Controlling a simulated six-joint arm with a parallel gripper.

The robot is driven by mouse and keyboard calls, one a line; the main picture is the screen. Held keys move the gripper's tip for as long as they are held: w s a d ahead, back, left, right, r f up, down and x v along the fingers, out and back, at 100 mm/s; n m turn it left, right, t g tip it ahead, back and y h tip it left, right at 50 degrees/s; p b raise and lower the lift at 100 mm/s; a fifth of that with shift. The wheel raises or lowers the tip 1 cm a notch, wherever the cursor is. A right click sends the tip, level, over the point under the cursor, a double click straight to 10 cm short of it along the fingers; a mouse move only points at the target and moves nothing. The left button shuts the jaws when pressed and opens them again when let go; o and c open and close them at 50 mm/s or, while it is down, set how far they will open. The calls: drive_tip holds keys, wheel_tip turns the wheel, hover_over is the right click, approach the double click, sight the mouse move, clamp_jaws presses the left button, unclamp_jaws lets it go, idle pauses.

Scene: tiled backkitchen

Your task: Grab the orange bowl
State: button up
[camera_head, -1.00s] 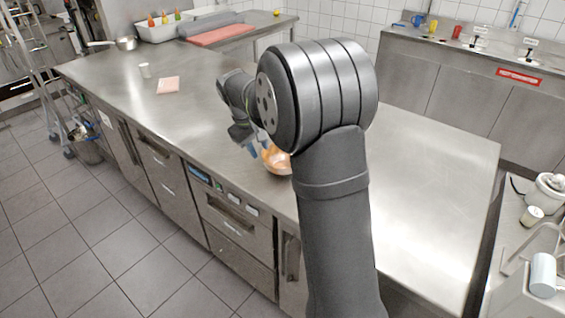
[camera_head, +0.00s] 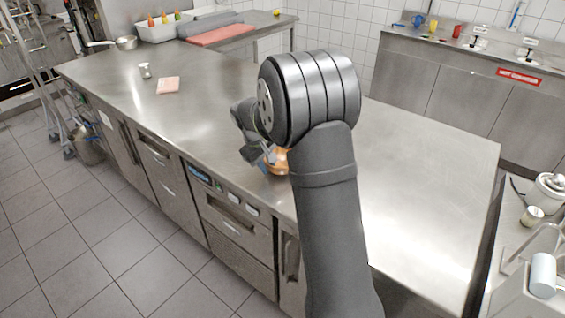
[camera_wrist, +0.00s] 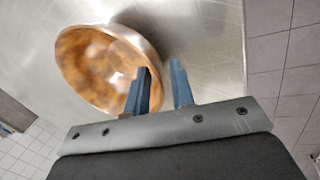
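The orange bowl (camera_head: 281,158), copper-toned inside with a shiny metal rim, sits on the steel counter near its front edge, partly hidden behind my arm and gripper. In the wrist view the bowl (camera_wrist: 95,68) shows its hollow inside at the upper left. My gripper (camera_wrist: 162,82) is open, with a gap between its two blue-grey fingers. The left finger overlaps the bowl's right side and the right finger is over bare counter, so the rim appears to lie between them. Contact cannot be told. In the head view my gripper (camera_head: 262,155) is right at the bowl.
The steel counter (camera_head: 425,190) is clear to the right of my arm. A pink pad (camera_head: 168,85) and a small white cup-like item (camera_head: 145,71) lie at the left. A white bin with bottles (camera_head: 160,30) and a red board (camera_head: 220,36) stand at the back.

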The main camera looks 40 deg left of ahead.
clamp_jaws()
drive_tip(key=shift+r, duration=0.15)
